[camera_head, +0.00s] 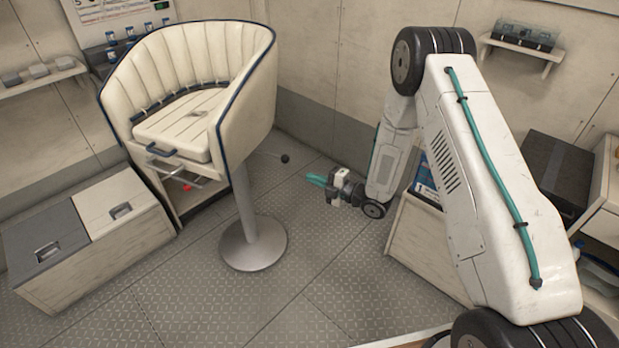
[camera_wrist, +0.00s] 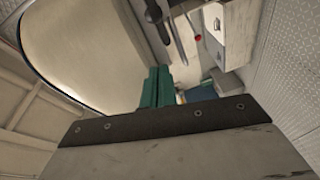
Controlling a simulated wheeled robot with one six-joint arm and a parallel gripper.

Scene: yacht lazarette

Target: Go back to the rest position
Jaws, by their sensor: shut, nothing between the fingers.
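My gripper (camera_head: 317,180) has teal fingers and hangs low over the metal floor, to the right of the helm chair's pedestal. Its fingers point left, toward the chair (camera_head: 240,170), and look closed with nothing held. In the wrist view the teal fingers (camera_wrist: 157,88) are together, in front of the chair's cream underside or side (camera_wrist: 85,50). My arm bends down from the right of the head view.
A two-lid locker bench (camera_head: 135,240) stands at the left. A cabinet (camera_head: 415,235) and a dark box (camera_head: 555,170) are at the right near my arm. A wall shelf (camera_head: 522,50) holds a dark caddy. The patterned floor (camera_head: 300,285) in front is clear.

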